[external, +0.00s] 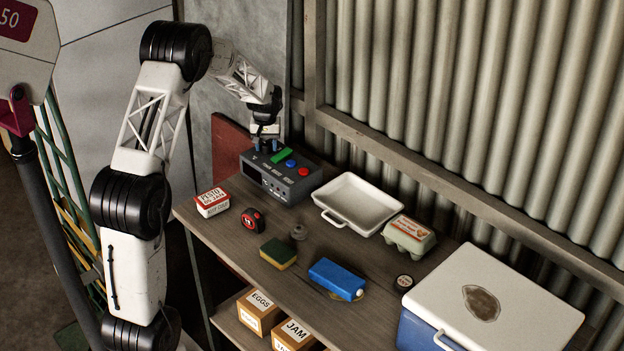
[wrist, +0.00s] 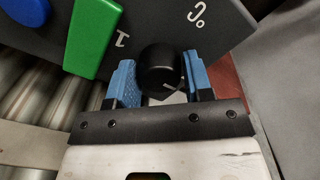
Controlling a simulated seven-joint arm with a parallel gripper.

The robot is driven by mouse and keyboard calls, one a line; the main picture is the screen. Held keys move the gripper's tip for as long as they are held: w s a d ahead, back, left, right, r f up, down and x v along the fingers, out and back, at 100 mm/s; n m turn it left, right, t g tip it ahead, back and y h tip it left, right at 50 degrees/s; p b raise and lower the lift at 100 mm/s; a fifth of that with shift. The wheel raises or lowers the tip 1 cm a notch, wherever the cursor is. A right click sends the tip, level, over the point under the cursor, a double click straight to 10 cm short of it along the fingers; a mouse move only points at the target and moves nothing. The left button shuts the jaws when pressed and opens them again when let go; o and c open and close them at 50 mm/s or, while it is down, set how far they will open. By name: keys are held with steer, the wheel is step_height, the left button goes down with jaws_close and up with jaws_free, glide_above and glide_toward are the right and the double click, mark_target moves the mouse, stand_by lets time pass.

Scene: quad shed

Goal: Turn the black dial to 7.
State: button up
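The black dial (wrist: 161,70) is on the grey panel of a box (external: 293,191) at the back left of the bench. It has a short pale mark near its lower right edge. In the wrist view, my gripper (wrist: 160,78) has one blue finger on each side of the dial, close against it, and looks shut on it. Digits are printed on the panel; a 1 (wrist: 122,41) and a 0 (wrist: 198,18) show, and other digits are out of view or hidden. In the external view, my gripper (external: 266,146) points down at the box's back left corner and hides the dial.
The box also has a green bar (external: 281,156), a blue button (external: 290,163) and a red button (external: 303,172). A white tray (external: 377,196) is to its right. A white-and-red box (external: 212,203) and a tape measure (external: 253,221) are in front. The corrugated wall (external: 430,90) is behind.

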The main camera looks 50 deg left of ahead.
mark_target(266, 144)
steer(key=c, duration=0.5)
steer(key=shift+o, duration=0.2)
steer(key=shift+m, duration=0.5)
steer(key=o, duration=0.9)
steer(key=shift+r, duration=0.15)
steer(key=shift+r, duration=3.75)
